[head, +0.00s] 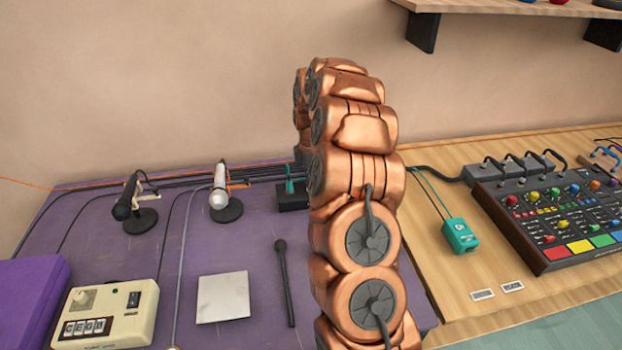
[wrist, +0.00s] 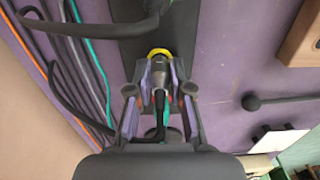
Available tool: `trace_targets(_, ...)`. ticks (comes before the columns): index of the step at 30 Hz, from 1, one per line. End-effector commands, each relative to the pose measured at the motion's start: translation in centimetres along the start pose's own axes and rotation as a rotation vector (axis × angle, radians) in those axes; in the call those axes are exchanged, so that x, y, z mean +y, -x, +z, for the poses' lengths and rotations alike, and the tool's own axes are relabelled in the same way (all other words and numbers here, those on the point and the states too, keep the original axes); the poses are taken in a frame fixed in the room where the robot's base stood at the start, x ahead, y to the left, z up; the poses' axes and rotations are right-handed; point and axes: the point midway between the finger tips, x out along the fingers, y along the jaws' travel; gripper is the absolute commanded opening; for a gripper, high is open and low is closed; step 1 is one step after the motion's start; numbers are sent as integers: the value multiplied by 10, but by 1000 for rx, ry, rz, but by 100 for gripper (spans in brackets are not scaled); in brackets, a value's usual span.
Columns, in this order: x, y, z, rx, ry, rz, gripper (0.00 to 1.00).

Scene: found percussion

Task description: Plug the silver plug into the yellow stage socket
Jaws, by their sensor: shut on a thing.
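In the wrist view my gripper (wrist: 160,88) is shut on the silver plug (wrist: 158,72), which looks dark grey here and trails a dark cable back between the fingers. The far end of the plug lies over the yellow stage socket (wrist: 160,52), which shows as a yellow ring on a dark strip or box (wrist: 140,20). The plug hides most of the ring, and I cannot tell whether it is inside or just above it. In the head view my copper arm hides the gripper, the plug and the yellow socket.
Several dark, teal and orange cables (wrist: 80,55) run beside the dark box. A mixer (head: 550,215) stands on the right.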

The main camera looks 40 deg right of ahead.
Motion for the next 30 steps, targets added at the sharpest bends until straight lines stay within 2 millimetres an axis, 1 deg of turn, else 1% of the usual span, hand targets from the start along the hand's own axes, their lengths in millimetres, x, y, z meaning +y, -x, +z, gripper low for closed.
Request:
trace_targets(9, 0, -7, 0, 0, 0, -1, 0)
trace_targets(10, 0, -7, 0, 0, 0, -1, 22)
trace_targets(18, 0, -6, 0, 0, 0, 0, 49)
trace_targets(26, 0, -6, 0, 0, 0, 1, 49)
trace_targets(30, 1, 1, 0, 0, 0, 3, 49)
